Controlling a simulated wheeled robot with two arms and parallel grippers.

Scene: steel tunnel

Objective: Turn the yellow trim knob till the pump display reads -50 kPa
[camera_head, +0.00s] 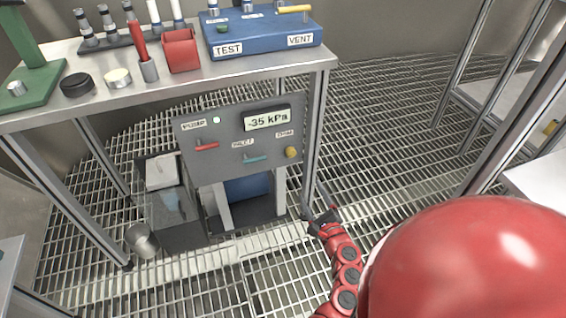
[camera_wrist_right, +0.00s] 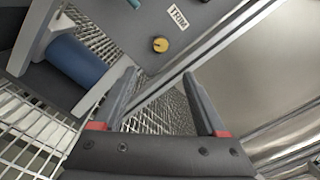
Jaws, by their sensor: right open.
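The yellow trim knob (camera_head: 291,152) sits at the lower right of the grey pump panel (camera_head: 221,137). The pump display (camera_head: 267,119) on that panel reads -35 kPa. My right gripper (camera_head: 321,203) is open and empty, below and to the right of the knob, apart from it. In the right wrist view the knob (camera_wrist_right: 160,45) lies beyond the fingertips, between their directions, under a TRIM label (camera_wrist_right: 177,17). The two fingers of my right gripper (camera_wrist_right: 160,85) are spread wide with nothing between them. My left gripper is not in view.
A red lever (camera_head: 206,147) and a teal lever (camera_head: 255,159) are on the same panel. The steel table leg (camera_head: 313,135) stands just right of the panel. A blue TEST/VENT box (camera_head: 262,40) and a red cup (camera_head: 181,50) stand on the table. Open grating floor (camera_head: 390,110) lies to the right.

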